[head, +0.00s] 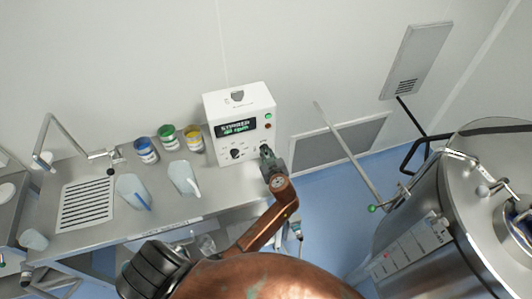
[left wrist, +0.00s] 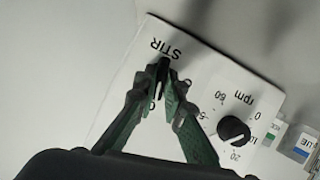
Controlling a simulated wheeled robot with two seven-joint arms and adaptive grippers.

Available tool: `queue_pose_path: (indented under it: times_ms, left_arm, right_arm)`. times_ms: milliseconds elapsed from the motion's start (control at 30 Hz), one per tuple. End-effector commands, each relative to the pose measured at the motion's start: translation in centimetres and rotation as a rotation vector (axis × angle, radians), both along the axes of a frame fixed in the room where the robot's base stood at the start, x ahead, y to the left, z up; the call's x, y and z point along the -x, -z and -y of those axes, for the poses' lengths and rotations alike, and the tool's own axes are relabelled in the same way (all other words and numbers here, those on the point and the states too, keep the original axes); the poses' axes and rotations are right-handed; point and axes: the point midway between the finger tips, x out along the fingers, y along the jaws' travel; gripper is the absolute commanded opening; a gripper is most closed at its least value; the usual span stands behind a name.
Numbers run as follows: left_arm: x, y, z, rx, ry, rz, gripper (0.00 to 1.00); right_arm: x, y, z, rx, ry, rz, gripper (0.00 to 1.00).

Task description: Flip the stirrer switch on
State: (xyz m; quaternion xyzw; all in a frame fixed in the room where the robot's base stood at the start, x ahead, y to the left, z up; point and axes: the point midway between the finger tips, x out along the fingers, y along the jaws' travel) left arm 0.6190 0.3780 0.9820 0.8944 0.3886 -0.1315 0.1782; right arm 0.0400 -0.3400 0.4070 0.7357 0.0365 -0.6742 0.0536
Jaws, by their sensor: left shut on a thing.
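The white stirrer control box (head: 228,105) stands at the right end of the steel bench. Its dark display (head: 236,128) shows green text reading "STIRRER" and an rpm value. A black rpm knob (head: 236,153) is on the lower front; it also shows in the left wrist view (left wrist: 233,131). My left gripper (head: 267,154) is at the box's lower right front. In the left wrist view its green-sided fingers (left wrist: 161,92) are shut on the small dark stirrer switch (left wrist: 163,68), beside the printed "STIR". The fingers hide part of the switch and its lettering. My right gripper is not in view.
Blue (head: 146,150), green (head: 168,137) and yellow (head: 193,138) labelled jars stand left of the box. Two pale jugs (head: 131,190) (head: 183,178) sit in front, near a drain grate (head: 86,204). A large steel vessel (head: 455,220) stands at right. Blue floor shows between.

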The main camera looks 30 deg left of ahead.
Motion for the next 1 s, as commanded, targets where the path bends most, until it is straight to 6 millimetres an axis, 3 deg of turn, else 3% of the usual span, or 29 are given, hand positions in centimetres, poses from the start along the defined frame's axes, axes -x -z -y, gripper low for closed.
queue_pose_path:
  times_ms: [300, 600, 633, 800, 1000]
  left_arm:
    - [-0.17, 0.01, 0.16, -0.144, 0.000, -0.170, 0.00]
    - [-0.14, -0.04, 0.11, -0.153, 0.000, -0.179, 0.00]
    - [-0.14, -0.04, 0.11, -0.153, 0.000, -0.179, 0.11]
    - [-0.13, -0.04, 0.10, -0.153, 0.000, -0.179, 0.23]
    - [-0.13, -0.04, 0.08, -0.152, 0.000, -0.178, 0.27]
  right_arm:
    - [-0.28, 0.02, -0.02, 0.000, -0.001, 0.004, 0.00]
    - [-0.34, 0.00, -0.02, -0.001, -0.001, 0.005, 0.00]
    - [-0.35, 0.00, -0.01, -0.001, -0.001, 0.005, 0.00]
    - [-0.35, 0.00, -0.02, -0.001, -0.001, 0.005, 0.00]
    - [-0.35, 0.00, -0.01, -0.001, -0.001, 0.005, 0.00]
